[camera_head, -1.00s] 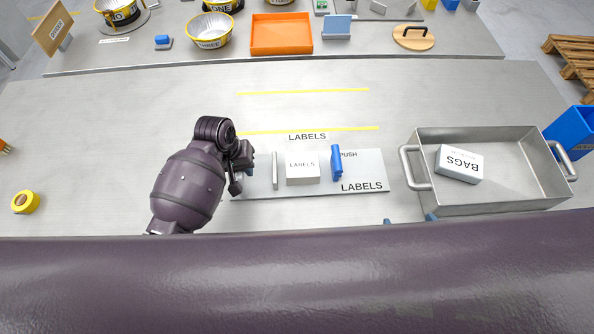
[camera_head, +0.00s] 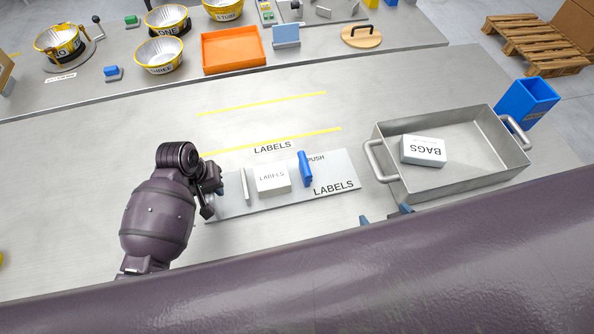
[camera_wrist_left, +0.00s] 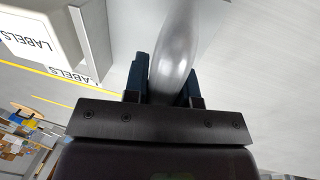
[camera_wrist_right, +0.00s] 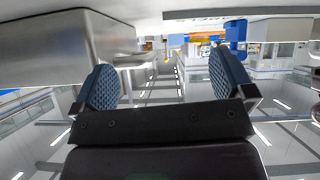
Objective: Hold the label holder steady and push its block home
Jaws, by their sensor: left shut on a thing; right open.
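The label holder (camera_head: 335,187) is a flat grey plate marked LABELS and PUSH on the table. It carries a thin upright wall (camera_head: 245,184) at left, a white LABELS box (camera_head: 272,180) in the middle and a blue upright block (camera_head: 305,169) to the box's right. Small gaps show on both sides of the box. My left gripper (camera_head: 214,192) is at the holder's left end. In the left wrist view it is shut on a smooth grey handle (camera_wrist_left: 175,50). My right gripper (camera_head: 385,214) shows only blue fingertips below the holder's right; its wrist view shows it open and empty (camera_wrist_right: 165,88).
An orange tray (camera_head: 233,52) and bowls (camera_head: 160,55) stand on the back table. My dark arm covers the front edge.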

